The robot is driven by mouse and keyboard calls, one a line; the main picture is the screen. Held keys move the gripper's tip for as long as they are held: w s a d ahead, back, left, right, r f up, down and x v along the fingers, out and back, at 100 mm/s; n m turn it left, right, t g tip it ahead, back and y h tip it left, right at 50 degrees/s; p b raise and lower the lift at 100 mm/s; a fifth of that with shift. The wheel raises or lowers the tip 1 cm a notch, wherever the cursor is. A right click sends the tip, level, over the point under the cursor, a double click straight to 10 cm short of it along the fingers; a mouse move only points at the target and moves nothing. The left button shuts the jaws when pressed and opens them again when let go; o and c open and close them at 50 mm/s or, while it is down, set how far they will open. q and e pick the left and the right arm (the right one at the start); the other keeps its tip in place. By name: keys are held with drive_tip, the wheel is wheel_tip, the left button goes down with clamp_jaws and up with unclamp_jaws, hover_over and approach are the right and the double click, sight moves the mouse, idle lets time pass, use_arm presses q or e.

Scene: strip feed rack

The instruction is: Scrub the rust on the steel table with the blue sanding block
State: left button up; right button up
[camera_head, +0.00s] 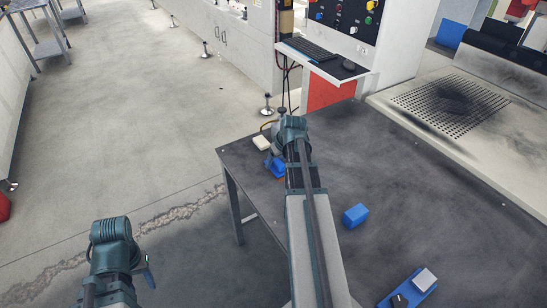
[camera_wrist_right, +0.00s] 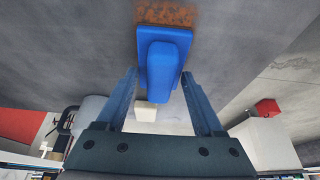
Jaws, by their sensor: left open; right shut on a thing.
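The steel table (camera_head: 385,165) is dark grey and smudged. The blue sanding block (camera_head: 276,168) is near its far left corner. My right gripper (camera_wrist_right: 160,88) is shut on the block's raised handle, and the block (camera_wrist_right: 165,42) lies flat against the table as far as I can tell. A rough orange-brown rust patch (camera_wrist_right: 165,14) shows right at the block's edge in the right wrist view; part may be hidden beneath the block. In the head view my right arm hides most of this area. My left gripper (camera_head: 149,271) is open and empty, off the table at lower left.
A cream block (camera_head: 262,143) sits at the table's far left corner. A blue cube (camera_head: 355,215) stands right of my right arm. A blue tray (camera_head: 408,289) with a grey block and a dark item lies at the front.

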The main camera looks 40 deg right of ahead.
sight(284, 174)
drive_tip(key=shift+s+a, duration=0.15)
drive_tip(key=shift+s, duration=0.95)
drive_tip(key=shift+s+a, duration=0.15)
drive_tip(key=shift+s, duration=1.95)
drive_tip(key=shift+w, duration=0.1)
drive_tip(key=shift+w, duration=0.1)
drive_tip(key=shift+w+d, duration=0.2)
drive_tip(key=shift+w, duration=2)
drive_tip(key=shift+w+d, duration=0.15)
drive_tip(key=shift+w, duration=1)
drive_tip(key=shift+w+d, duration=0.15)
drive_tip(key=shift+w, duration=1)
drive_tip(key=shift+r, duration=0.1)
